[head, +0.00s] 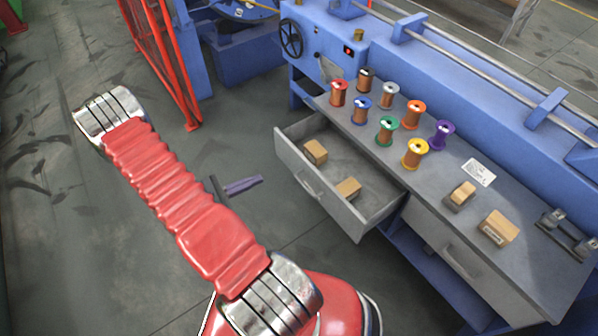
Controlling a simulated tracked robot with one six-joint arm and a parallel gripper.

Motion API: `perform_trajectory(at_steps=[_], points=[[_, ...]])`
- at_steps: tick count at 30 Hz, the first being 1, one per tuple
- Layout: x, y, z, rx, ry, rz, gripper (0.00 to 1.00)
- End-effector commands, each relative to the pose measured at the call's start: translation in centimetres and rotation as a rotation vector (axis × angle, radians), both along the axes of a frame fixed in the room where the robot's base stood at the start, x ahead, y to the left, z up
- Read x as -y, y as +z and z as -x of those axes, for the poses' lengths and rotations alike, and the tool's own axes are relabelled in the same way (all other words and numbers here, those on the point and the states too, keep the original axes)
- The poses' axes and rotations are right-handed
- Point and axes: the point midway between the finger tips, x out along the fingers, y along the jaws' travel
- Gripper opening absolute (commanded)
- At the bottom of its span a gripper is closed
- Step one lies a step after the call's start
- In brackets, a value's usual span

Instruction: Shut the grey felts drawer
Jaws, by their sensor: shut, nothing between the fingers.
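The grey drawer (338,207) stands pulled out from under the bench top, on the left part of the bench. I take it to be the felts drawer; no label on it is readable. Two tan blocks lie inside it, one at the back left (315,151) and one nearer the front (348,188). Its front panel has a bar handle (309,184). My gripper (260,181) shows as a dark purple pair of fingers, shut and empty. In this view it is just left of the drawer front, apart from it, pointing toward it. My red arm hides part of the gripper's body.
Several coloured wire spools (387,130) stand on the bench top (440,170), with tan blocks (498,228) farther right. A second drawer (450,250) beside the open one is closed. A red mesh guard (160,60) stands at upper left. Floor before the open drawer is clear.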

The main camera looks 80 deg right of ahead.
Motion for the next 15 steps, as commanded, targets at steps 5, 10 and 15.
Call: perform_trajectory(at_steps=[5, 10, 15], points=[[0.8, -3.7, 2.1, -0.099, 0.046, -0.018, 0.0], [1.2, -5.7, 3.2, -0.15, 0.079, -0.028, 0.0], [1.3, -6.2, 3.4, -0.161, 0.088, -0.03, 0.0]])
